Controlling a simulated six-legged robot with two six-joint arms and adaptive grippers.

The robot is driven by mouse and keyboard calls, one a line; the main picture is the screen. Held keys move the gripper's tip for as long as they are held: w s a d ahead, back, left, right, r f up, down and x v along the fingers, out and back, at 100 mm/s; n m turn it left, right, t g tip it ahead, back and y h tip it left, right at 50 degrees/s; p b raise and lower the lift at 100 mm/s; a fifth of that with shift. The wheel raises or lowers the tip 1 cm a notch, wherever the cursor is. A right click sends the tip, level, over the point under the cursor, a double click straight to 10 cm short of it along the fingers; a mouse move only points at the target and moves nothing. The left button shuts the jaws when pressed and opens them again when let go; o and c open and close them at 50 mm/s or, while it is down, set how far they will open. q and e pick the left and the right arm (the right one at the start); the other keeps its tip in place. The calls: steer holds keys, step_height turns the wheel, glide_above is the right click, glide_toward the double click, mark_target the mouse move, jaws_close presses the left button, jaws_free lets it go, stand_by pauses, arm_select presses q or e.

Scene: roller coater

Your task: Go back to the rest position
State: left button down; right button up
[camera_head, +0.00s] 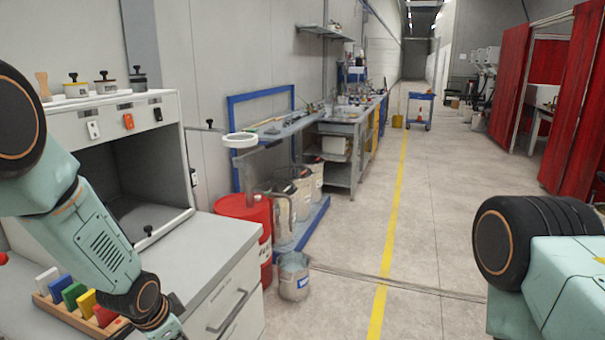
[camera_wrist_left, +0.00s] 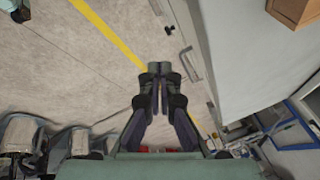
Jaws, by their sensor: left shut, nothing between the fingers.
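My left gripper (camera_wrist_left: 158,68) shows in the left wrist view. Its two fingertips are together with nothing between them. Below it are the concrete floor and a yellow line, and the cabinet front stands to its right. In the head view my left arm comes in from the left over the grey cabinet top, and its gripper is out of sight at the bottom edge. My right arm shows only in part at the lower right, and its gripper is not in view.
A wooden rack with coloured blocks (camera_head: 73,289) lies on the cabinet (camera_head: 223,239) beside my left arm. A red drum (camera_head: 247,214) and a metal bucket (camera_head: 294,279) stand past the cabinet. Red panels (camera_head: 510,85) stand at right. The floor (camera_head: 432,205) in the middle is clear.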

arm_select(q)
steer(key=s+f+n+g+b, duration=0.1)
steer(key=s+f+n+b, duration=0.2)
steer(key=s+f, duration=0.4)
steer(key=s+d+f+n+g+b, duration=0.1)
steer(key=s+f, duration=0.7)
steer(key=s, duration=0.9)
steer(key=s+d+f+n+g+b, duration=0.1)
steer(key=s+f+n+g+b, duration=0.1)
steer(key=s+f+n+b, duration=0.3)
steer(key=s+f, duration=0.3)
steer(key=s, duration=0.4)
steer(key=shift+d+n+g+b, duration=0.2)
steer(key=shift+n+g+b, duration=0.1)
steer(key=shift+n+b, duration=0.1)
